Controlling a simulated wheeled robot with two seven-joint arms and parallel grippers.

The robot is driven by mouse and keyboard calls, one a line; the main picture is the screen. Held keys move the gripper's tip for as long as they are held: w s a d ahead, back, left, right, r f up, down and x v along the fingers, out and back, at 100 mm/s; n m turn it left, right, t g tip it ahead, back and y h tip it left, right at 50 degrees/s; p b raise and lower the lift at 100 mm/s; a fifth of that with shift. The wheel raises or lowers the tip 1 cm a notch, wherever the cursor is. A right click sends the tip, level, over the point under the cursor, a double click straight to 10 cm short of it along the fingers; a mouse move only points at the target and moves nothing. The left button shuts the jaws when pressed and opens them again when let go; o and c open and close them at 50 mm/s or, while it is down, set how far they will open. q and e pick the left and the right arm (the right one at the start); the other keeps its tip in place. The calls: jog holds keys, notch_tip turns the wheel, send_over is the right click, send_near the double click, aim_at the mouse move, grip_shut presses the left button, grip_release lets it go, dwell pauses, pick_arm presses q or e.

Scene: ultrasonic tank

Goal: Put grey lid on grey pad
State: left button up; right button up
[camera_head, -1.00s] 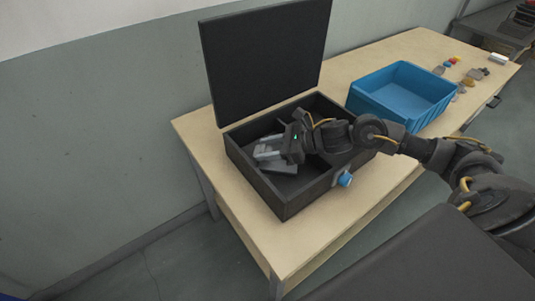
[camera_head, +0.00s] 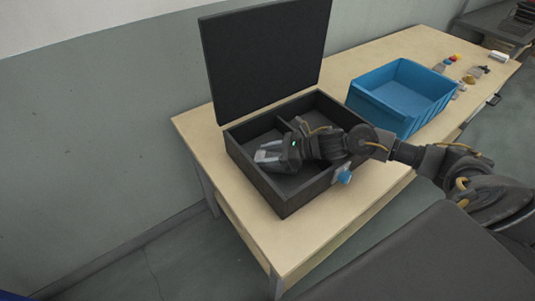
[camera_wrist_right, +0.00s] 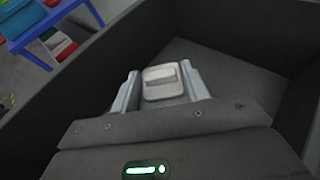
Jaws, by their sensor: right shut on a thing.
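My right gripper (camera_head: 266,154) is low inside the open black box, in its near compartment. It also shows in the wrist view (camera_wrist_right: 163,86), with its fingers on either side of a light grey, rounded piece (camera_wrist_right: 165,91) with a raised ridge. This piece looks like the grey lid, and the gripper is shut on it. In the head view the lid (camera_head: 267,154) is a small pale patch between the fingers. I cannot make out the grey pad; the gripper may hide it. My left gripper is not in view.
The black box (camera_head: 257,182) has high walls around the gripper, a divider and a raised cover (camera_head: 265,60).

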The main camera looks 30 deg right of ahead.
jog(key=o, duration=1)
jog(key=shift+d+r+p, duration=0.1)
jog(key=shift+r+p, duration=0.15)
jog(key=shift+p, duration=0.15)
jog(key=b+v, duration=0.1)
jog(key=v, duration=0.2)
jog(key=b+v, duration=0.1)
jog(key=v, duration=0.2)
jog(key=shift+s+d+f, duration=0.1)
jog(key=shift+s+d, duration=0.15)
jog(key=shift+s+d+r, duration=0.15)
jog(key=shift+s+r, duration=0.05)
jog(key=shift+r, duration=0.1)
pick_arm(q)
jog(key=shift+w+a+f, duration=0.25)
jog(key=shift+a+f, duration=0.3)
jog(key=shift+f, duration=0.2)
